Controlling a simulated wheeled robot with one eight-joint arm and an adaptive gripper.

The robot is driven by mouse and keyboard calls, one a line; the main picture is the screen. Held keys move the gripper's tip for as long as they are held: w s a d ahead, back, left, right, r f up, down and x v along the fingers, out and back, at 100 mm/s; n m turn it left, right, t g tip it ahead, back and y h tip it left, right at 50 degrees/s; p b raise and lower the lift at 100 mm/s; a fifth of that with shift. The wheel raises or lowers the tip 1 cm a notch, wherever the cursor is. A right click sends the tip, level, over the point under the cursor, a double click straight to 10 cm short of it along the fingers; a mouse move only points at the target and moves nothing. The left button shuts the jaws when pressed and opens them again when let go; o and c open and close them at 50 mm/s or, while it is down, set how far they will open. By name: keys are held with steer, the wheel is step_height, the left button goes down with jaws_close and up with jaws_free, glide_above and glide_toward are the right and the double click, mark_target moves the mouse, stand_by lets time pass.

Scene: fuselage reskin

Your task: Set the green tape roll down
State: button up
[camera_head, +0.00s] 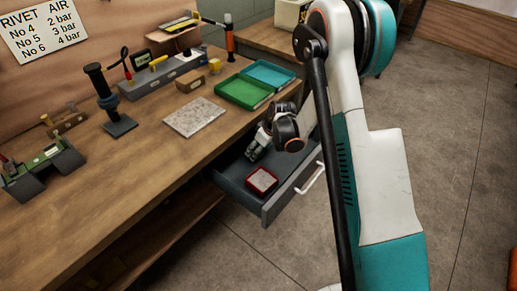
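I cannot make out a green tape roll anywhere in the head view; it may be hidden by my gripper or arm, or too small to tell. My gripper (256,148) is small in the picture, low over or inside the open grey drawer (279,206) under the bench. Its fingers are dark and partly hidden, so I cannot see whether they are open or shut, or hold anything. A red square box (262,181) with a pale top lies in the drawer, in front of my gripper and apart from it.
On the wooden bench (105,200) stand a green tray (243,91), a teal tray (269,74), a pale grey slab (195,117), a dark upright tool (112,108) and a green-and-grey fixture (41,172). Bare bench top lies at the front. The drawer juts out over the floor.

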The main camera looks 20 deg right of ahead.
steer(key=shift+f, duration=0.25)
steer(key=o, duration=1.2)
steer(key=shift+r, duration=0.1)
steer(key=shift+c, duration=0.2)
